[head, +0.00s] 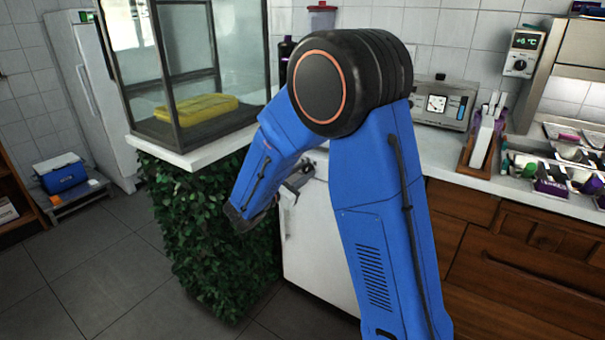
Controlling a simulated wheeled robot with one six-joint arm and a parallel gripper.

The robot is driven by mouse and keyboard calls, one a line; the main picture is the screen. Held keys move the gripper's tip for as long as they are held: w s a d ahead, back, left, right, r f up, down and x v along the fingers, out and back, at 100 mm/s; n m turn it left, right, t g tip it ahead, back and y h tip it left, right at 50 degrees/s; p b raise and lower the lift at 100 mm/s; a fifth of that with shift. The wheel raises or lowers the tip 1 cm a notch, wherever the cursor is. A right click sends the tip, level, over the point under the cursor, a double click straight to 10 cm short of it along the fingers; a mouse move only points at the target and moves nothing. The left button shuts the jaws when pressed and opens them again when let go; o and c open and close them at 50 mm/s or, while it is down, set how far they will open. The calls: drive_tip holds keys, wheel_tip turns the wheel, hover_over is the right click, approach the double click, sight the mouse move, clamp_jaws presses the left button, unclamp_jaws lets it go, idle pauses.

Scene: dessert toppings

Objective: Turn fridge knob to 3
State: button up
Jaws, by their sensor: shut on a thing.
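The white fridge (318,250) stands under the counter, and its front is partly covered by my blue arm. My gripper (298,181) is at the upper left of this front, small and dark, partly behind my forearm. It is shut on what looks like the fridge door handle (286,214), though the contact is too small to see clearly. I cannot make out a numbered knob on the fridge front.
A leaf-covered stand (205,235) with a glass case (175,60) is close left of my gripper. The counter (450,165) holds a dial box (442,103), a utensil holder (484,135) and topping trays (560,160).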

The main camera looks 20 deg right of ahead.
drive_tip(key=n, duration=0.4)
drive_tip(key=shift+n, duration=0.3)
drive_tip(key=shift+f+n+t, duration=0.1)
drive_tip(key=shift+n+t, duration=0.2)
drive_tip(key=shift+n, duration=1.7)
drive_tip(key=o, duration=1)
drive_tip(key=shift+o, duration=0.2)
drive_tip(key=v, duration=1.7)
drive_tip(key=shift+a+f, duration=0.2)
drive_tip(key=shift+a, duration=0.1)
